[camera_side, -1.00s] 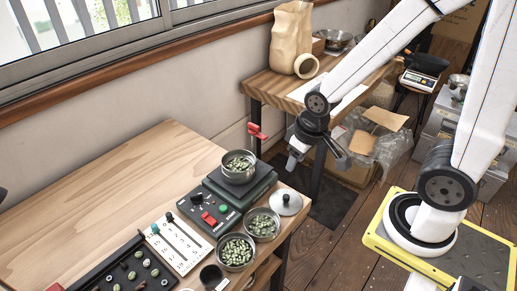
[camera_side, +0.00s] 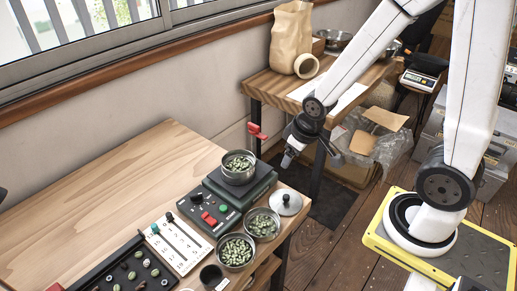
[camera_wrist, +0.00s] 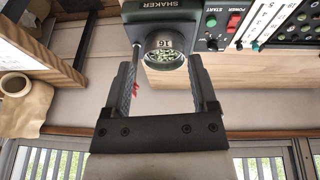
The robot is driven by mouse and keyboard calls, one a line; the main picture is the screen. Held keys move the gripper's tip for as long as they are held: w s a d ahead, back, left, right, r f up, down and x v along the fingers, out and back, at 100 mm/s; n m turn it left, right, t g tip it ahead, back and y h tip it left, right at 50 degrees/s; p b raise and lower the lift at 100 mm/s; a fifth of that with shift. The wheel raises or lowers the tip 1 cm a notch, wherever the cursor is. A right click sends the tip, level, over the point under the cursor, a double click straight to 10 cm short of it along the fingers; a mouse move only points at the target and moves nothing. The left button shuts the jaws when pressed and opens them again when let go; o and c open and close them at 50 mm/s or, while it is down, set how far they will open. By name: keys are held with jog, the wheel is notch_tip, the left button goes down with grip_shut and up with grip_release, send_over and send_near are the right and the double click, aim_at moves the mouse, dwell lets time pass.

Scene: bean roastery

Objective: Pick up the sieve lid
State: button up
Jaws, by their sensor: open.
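The sieve lid (camera_side: 286,202) is a round grey disc with a small dark knob. It lies flat near the right edge of the wooden bench, beside the shaker. My gripper (camera_side: 311,158) hangs above and behind the lid in the side view, clear of it. In the wrist view my gripper (camera_wrist: 164,52) has its two fingers spread with nothing held between them. I cannot clearly make out the lid in the wrist view.
A sieve of green beans (camera_side: 238,167) sits on the dark green shaker (camera_side: 212,205). Bean-filled sieves (camera_side: 262,225) stand close to the lid's left. A red clamp-like part (camera_side: 257,132) sticks out near the wall.

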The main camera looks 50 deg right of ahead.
jog(key=n+t, duration=0.2)
send_over(287, 196)
notch_tip(287, 196, down, 6)
jog(key=f, duration=0.1)
jog(key=d+f+t+y, duration=0.1)
jog(key=f, duration=0.2)
jog(key=d+f+n+t+y, duration=0.1)
jog(key=d+f, duration=0.1)
jog(key=f, duration=0.2)
jog(key=d+f+n+t+y, duration=0.1)
jog(key=f, duration=0.2)
jog(key=shift+d+f, duration=0.2)
jog(key=shift+d, duration=0.05)
jog(key=s+f+t, duration=0.1)
jog(key=s+a+f+t+y, duration=0.1)
jog(key=s+f+t+y, duration=0.1)
jog(key=f, duration=0.1)
jog(key=shift+s+a, duration=0.25)
jog(key=shift+s, duration=0.1)
jog(key=shift+s+a+f+t+y, duration=0.25)
jog(key=shift+s+a+t+y, duration=0.2)
jog(key=shift+s+t, duration=0.3)
jog(key=shift+w, duration=0.15)
jog(key=shift+x, duration=1.2)
jog(key=shift+w+a, duration=0.1)
